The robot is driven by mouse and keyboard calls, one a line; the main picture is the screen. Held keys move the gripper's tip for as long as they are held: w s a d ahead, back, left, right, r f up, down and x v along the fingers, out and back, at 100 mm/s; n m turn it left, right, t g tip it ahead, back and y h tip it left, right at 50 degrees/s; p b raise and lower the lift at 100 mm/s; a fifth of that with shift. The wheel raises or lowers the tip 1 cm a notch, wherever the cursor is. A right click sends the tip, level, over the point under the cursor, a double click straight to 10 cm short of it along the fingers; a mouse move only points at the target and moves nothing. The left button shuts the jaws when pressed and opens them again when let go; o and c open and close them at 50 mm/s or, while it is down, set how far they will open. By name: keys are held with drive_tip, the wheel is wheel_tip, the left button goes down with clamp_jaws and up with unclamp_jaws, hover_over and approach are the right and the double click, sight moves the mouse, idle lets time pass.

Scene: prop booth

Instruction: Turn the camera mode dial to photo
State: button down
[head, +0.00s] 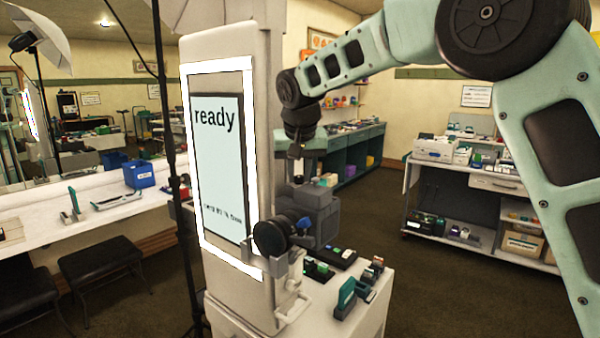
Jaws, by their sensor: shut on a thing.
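The photo booth (262,120) is a tall pale cabinet with a lit screen (215,165) that reads "ready" above a line of small, unreadable text. A black round knob (270,238), apparently the mode dial, sits at the lower right of the screen, its face turned toward the view. My gripper (290,228) reaches it from the right and is shut on it; the grey gripper body lies just behind and right. The fingertips are partly hidden by the knob. No dial marks or pointer can be read, so its setting cannot be told.
A white ledge (372,310) beside the booth holds several small green and black items (347,295) below my gripper. A black stand pole (172,150) rises left of the booth. A white counter (110,215) and black stools (100,268) stand left. Dark floor (440,290) is open at right.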

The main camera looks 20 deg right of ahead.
drive_tip(key=shift+m, duration=0.5)
drive_tip(key=c, duration=1.2)
unclamp_jaws()
drive_tip(key=shift+c, duration=0.2)
drive_tip(key=shift+r, duration=0.1)
drive_tip(key=b+v, duration=0.2)
drive_tip(key=v, duration=1.5)
drive_tip(key=shift+a, duration=0.4)
